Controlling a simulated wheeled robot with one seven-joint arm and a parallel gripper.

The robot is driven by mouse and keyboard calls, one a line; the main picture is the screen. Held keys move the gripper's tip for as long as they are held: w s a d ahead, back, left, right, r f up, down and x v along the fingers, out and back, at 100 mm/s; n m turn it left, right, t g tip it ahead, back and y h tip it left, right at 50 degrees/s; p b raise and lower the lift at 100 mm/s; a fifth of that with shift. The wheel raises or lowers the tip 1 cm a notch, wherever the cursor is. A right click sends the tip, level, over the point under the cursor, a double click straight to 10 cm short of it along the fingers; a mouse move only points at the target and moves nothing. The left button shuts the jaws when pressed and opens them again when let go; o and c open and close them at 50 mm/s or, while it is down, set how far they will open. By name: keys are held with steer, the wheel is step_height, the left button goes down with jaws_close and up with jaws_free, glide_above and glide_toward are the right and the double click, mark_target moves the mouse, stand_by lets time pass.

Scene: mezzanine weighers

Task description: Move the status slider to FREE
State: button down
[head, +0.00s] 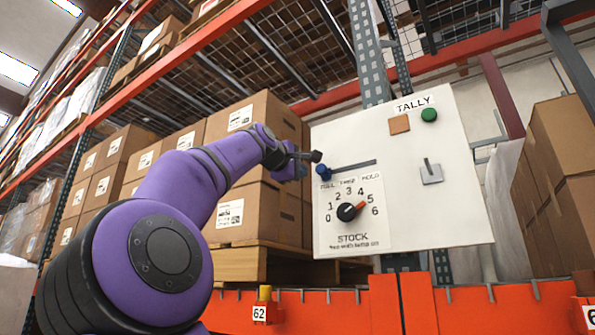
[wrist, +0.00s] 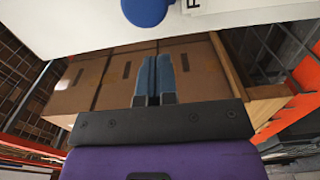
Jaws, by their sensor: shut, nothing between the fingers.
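The status slider's blue knob (head: 323,172) sits at the left end of its dark slot on the white panel (head: 440,215). The label under it is small and seems to read FULL, with FREE to its right and HOLD further right. The knob also shows at the top of the wrist view (wrist: 146,10), cut by the edge. My gripper (head: 302,172) is just left of the knob. In the wrist view its blue fingers (wrist: 154,72) are shut with nothing between them, and appear apart from the knob.
A black dial (head: 346,212) with an orange pointer sits below the slot. A green button (head: 429,115), an orange-brown square (head: 399,124) and a grey lever (head: 431,173) are further right. Stacked cardboard boxes (head: 225,160) stand behind my arm. An orange beam (head: 330,310) runs below.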

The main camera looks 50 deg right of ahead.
steer(key=shift+w+d, duration=0.1)
steer(key=shift+d, duration=1.15)
